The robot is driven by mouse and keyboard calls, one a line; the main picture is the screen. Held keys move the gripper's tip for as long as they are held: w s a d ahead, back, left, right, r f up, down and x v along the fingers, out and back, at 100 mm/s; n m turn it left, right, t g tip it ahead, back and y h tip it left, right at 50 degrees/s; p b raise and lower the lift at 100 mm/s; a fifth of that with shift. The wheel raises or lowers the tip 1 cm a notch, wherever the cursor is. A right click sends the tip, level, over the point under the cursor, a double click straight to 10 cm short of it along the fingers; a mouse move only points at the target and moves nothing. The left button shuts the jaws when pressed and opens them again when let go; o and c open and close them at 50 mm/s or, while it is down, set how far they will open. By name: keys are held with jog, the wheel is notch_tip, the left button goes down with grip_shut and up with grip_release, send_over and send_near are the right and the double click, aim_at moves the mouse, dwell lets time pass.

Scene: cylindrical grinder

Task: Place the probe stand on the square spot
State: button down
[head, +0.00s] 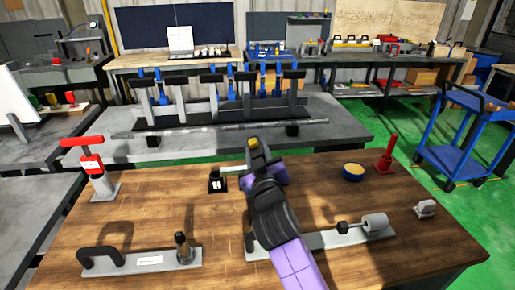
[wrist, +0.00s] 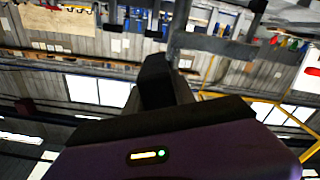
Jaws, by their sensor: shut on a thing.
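My gripper (head: 255,160) is above the wooden bench, mid-picture in the head view. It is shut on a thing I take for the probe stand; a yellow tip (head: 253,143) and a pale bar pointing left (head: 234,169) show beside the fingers. Its lower part is hidden by my gripper. A small black block with white marks (head: 217,185) is on the bench just left of the gripper; I cannot tell whether the bar touches it. The wrist view shows a dark finger (wrist: 155,80), with a grey piece behind it. I cannot clearly make out the square spot.
On the bench are a red-handled stand (head: 91,165), a plate with a black handle (head: 140,262), a long plate with a grey roller (head: 330,238), a yellow-topped round tin (head: 353,172) and a red cone (head: 387,153). A blue cart (head: 465,135) stands right.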

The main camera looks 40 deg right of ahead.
jog(key=shift+r, duration=0.25)
jog(key=shift+f, duration=0.1)
jog(key=c, duration=1)
grip_release()
jog(key=shift+f, duration=0.25)
jog(key=shift+c, duration=0.2)
